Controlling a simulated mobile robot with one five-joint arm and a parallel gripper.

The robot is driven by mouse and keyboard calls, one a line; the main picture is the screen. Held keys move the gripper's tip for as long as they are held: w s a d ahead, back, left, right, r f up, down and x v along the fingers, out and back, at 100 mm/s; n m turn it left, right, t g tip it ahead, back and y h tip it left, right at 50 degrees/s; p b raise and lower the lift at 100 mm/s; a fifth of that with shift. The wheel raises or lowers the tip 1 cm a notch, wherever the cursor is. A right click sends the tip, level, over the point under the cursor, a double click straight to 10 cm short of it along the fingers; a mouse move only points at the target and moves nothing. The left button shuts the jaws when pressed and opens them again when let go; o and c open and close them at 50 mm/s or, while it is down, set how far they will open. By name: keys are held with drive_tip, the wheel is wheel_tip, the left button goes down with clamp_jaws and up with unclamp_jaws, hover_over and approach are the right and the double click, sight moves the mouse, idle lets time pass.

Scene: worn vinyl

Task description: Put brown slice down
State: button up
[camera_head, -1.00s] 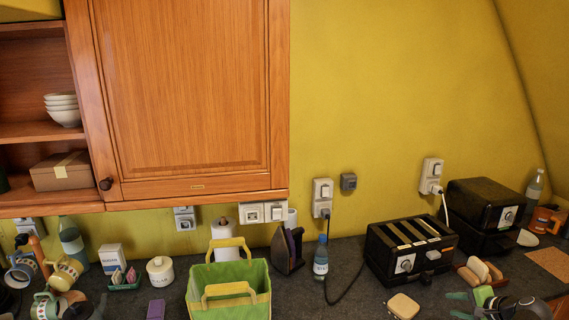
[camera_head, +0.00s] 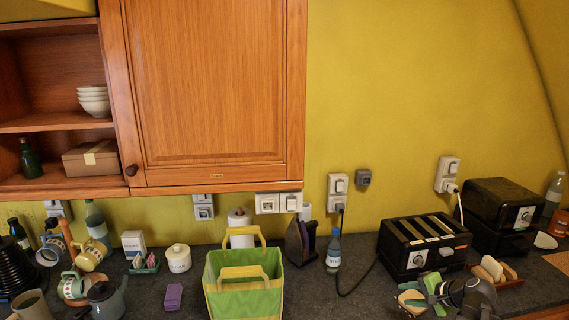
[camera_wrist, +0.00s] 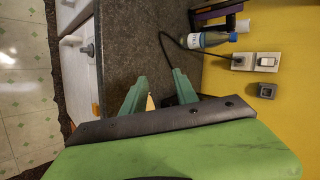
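A pale slice with a brown edge (camera_head: 409,299) lies on the dark counter in front of the black toaster (camera_head: 422,262). My gripper (camera_head: 427,288) is over the slice's right side, and its green fingers hide part of it. In the wrist view my gripper's two green fingers (camera_wrist: 160,90) stand apart, open. A small tan patch, likely part of the slice (camera_wrist: 150,103), shows between them near the left finger. The gripper body hides the rest, and I cannot tell whether a finger touches it.
A wooden holder with bread slices (camera_head: 493,268) stands right of my gripper. A green bag (camera_head: 243,284), a blue-capped bottle (camera_head: 333,251) and a dark iron (camera_head: 300,242) stand to the left. A cord (camera_head: 358,285) lies by the toaster.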

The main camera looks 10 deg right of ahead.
drive_tip(key=w+a+f+n+g+y+b, duration=0.1)
drive_tip(key=w+a+f+n, duration=0.15)
drive_tip(key=a, duration=0.75)
drive_tip(key=w+a+f+n+g+y+b, duration=0.15)
drive_tip(key=w+a, duration=0.25)
drive_tip(key=a, duration=0.5)
drive_tip(key=a+f+n+g, duration=0.1)
drive_tip(key=a+f+n, duration=0.1)
drive_tip(key=a, duration=0.3)
drive_tip(key=s+a+f+n+g+b, duration=0.1)
drive_tip(key=a+f+n, duration=0.1)
drive_tip(key=a, duration=0.4)
drive_tip(key=s+a+f+n+g+h, duration=0.1)
drive_tip(key=a+f+n+g, duration=0.1)
drive_tip(key=a, duration=0.4)
drive_tip(key=shift+a, duration=0.2)
drive_tip(key=s+a+f+n+g+h, duration=0.2)
drive_tip(key=s+a+n, duration=0.1)
drive_tip(key=s+a, duration=0.1)
drive_tip(key=d, duration=0.1)
drive_tip(key=s+d+n+h, duration=0.1)
drive_tip(key=d, duration=0.1)
drive_tip(key=s+d+g+h, duration=0.1)
drive_tip(key=d, duration=0.1)
drive_tip(key=shift+s+d+f+h+b, duration=0.1)
drive_tip(key=shift+s+f+h+b, duration=0.15)
drive_tip(key=shift+f+b, duration=0.15)
drive_tip(key=shift+o, duration=0.2)
